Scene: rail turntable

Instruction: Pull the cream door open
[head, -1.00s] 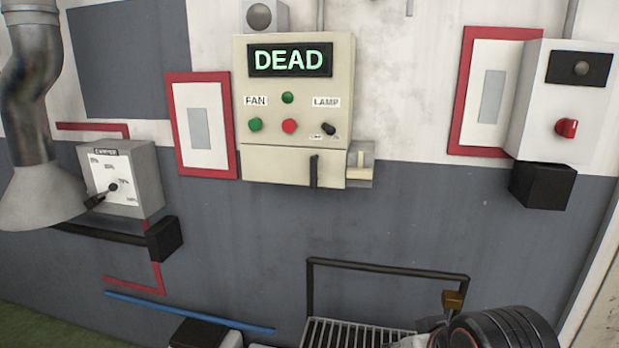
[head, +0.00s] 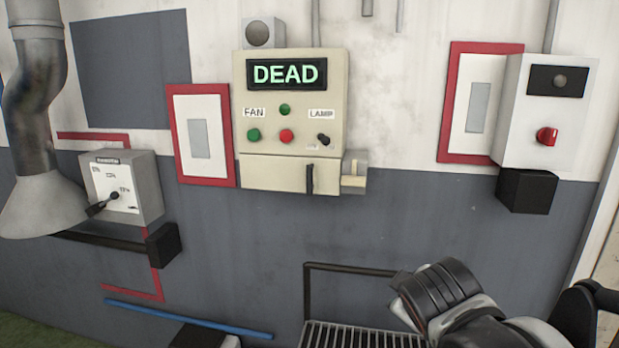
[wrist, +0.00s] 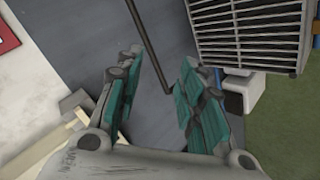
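The cream door (head: 270,173) is the lower panel of the cream control box (head: 241,105) on the wall. It looks closed, with a black upright handle (head: 309,179) near its right end. A cream latch-like block (head: 354,172) sits just right of the door. In the wrist view my gripper (wrist: 160,75) is open, with its teal-padded fingers apart and nothing between them. A cream block, seemingly beside the box, shows at the lower left of the wrist view. In the head view my arm is at the lower right, below and right of the door; my fingers cannot be made out there.
A wire rack (head: 350,336) with a black rail (head: 306,290) stands below the box; it also shows in the wrist view (wrist: 250,38). A white switch box (head: 548,115) is at the right, a grey dial box (head: 150,185) at the left.

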